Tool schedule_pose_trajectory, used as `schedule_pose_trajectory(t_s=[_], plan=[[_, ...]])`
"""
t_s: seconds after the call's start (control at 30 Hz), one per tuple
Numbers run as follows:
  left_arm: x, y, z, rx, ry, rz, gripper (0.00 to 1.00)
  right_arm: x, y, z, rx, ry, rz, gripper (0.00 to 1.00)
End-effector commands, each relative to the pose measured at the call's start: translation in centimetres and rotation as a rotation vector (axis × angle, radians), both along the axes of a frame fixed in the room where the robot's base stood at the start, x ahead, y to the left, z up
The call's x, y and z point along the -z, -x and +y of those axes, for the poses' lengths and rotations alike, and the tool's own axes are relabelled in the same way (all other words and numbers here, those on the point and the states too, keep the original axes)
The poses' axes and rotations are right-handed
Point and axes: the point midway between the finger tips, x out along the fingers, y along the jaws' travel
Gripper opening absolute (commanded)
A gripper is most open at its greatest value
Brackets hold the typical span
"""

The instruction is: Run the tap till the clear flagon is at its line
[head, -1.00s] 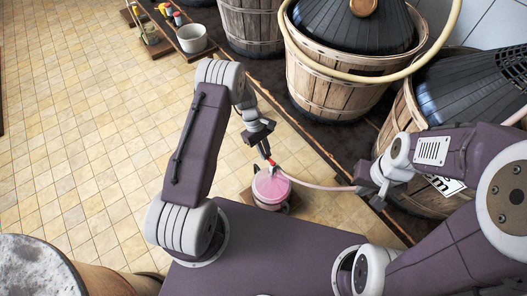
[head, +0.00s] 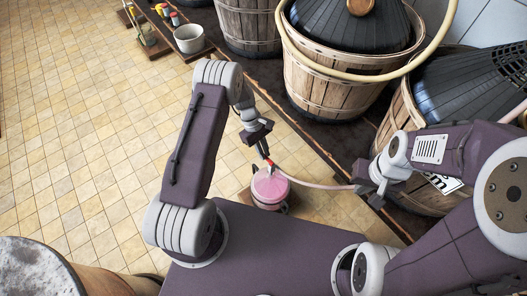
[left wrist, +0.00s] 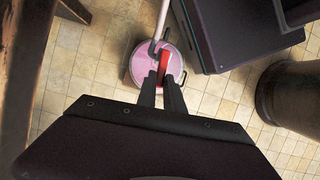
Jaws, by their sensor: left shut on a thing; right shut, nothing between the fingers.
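The clear flagon (head: 269,190) stands low beside the dark bench, just beyond my base, with pink inside it. It also shows from above in the left wrist view (left wrist: 146,66). Its fill line cannot be made out. A red tap lever (left wrist: 163,62) sits over its mouth, at the end of a pale pink hose (head: 318,186). My left gripper (head: 265,157) is shut on the red lever from above; its dark fingers show in the left wrist view (left wrist: 163,84). My right gripper (head: 370,182) is shut and empty, close to the hose near the bench edge.
Wooden tubs with black-covered demijohns (head: 350,65) stand along the bench at the right. A grey-white bucket (head: 190,39) stands at the back. A barrel (head: 35,265) is at the lower left. The tiled floor (head: 80,130) at the left is clear.

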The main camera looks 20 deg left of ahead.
Motion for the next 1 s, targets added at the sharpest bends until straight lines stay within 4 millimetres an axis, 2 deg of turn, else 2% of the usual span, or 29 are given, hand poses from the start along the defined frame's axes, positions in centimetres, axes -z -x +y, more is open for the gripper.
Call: schedule_pose_trajectory(t_s=[0.13, 0.17, 0.2, 0.23, 0.57, 0.8, 1.0], plan=[[0.0, 0.0, 0.0, 0.0, 0.0, 0.0, 0.0, 0.0, 0.0, 0.0, 0.0, 0.0, 0.0, 0.0], [0.0, 0.0, 0.0, 0.0, 0.0, 0.0, 0.2, 0.0, 0.0, 0.0, 0.0, 0.0, 0.0, 0.0], [0.0, 0.0, 0.0, 0.0, 0.0, 0.0, 0.31, 0.0, 0.0, 0.0, 0.0, 0.0, 0.0, 0.0], [0.0, 0.0, 0.0, 0.0, 0.0, 0.0, 0.35, 0.0, 0.0, 0.0, 0.0, 0.0, 0.0, 0.0], [-0.4, -0.1, 0.1, 0.0, 0.0, -0.001, 0.35, -0.2, 0.0, 0.0, 0.0, 0.0, 0.0, 0.0], [-5.2, -1.1, 1.7, -0.001, -0.001, -0.003, 0.35, -2.2, 0.0, 0.0, 0.0, 0.0, 0.0, 0.0], [-8.0, -1.8, 2.7, 0.001, 0.0, -0.002, 0.35, -3.0, 0.0, 0.0, 0.0, 0.0, 0.0, 0.0]])
